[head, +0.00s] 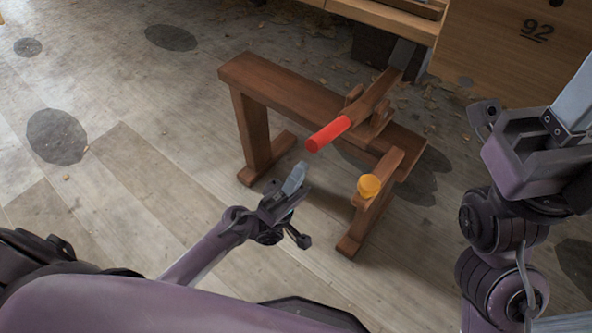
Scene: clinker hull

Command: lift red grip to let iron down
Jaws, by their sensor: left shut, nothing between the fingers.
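The red grip (328,134) is the near end of a wooden lever (368,102) that rests across a brown wooden trestle (285,88). The lever slopes up and away to the right. A grey flat piece (403,54), which looks like the iron, shows at its far end; its lower part is partly hidden. My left gripper (295,178) is shut and empty, a little below and left of the red grip in the picture, apart from it. My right gripper (574,96) is at the right edge, away from the trestle, partly cut off; its jaws are unclear.
An orange-yellow knob (369,186) sticks out from the trestle's near right leg. A wooden bench (385,16) and a panel marked 92 (510,50) stand at the back right. Wood shavings lie on the floor behind.

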